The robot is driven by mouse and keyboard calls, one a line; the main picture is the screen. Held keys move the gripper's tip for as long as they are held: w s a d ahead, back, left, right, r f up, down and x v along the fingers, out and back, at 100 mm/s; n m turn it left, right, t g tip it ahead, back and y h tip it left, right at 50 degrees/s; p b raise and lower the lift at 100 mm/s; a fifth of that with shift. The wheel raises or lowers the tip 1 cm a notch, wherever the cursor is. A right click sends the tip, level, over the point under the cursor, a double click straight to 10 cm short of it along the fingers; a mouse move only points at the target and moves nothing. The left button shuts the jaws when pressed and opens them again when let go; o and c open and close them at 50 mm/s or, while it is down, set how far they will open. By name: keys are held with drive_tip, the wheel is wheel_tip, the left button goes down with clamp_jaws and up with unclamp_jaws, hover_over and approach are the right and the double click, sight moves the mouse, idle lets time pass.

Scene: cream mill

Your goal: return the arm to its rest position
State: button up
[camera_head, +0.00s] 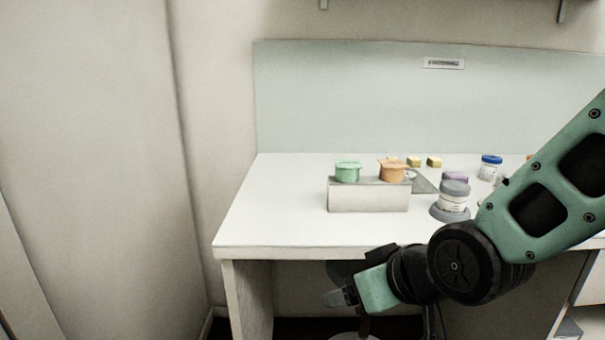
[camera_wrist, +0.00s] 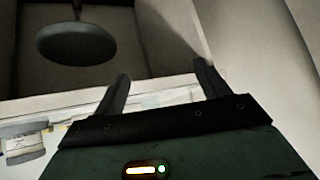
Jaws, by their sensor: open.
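My gripper (camera_head: 341,297) is low in front of the desk's front edge in the head view, pointing left, below the level of the desk top. In the wrist view my gripper (camera_wrist: 160,88) shows two dark fingers spread apart with nothing between them. My arm comes in from the right and bends down in front of the desk's right half.
The white desk (camera_head: 270,220) holds a block (camera_head: 368,196) bearing a green tub (camera_head: 347,171) and an orange tub (camera_head: 391,171). A grey-lidded jar (camera_head: 453,196) stands close behind my arm. A blue-lidded jar (camera_head: 490,167) is farther back. A round stool seat (camera_wrist: 76,43) shows in the wrist view.

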drive_tip(key=s+d+f+n+g+h, duration=0.1)
drive_tip(key=s+d+g+h, duration=0.2)
drive_tip(key=s, duration=0.5)
drive_tip(key=s+d+f+n+g+h, duration=0.15)
drive_tip(key=s+g, duration=0.25)
drive_tip(key=s, duration=0.4)
wheel_tip(320, 180, up, 14)
drive_tip(key=d+p, duration=0.1)
drive_tip(key=p, duration=1.2)
drive_tip(key=shift+s, duration=0.3)
drive_tip(key=shift+m, duration=0.25)
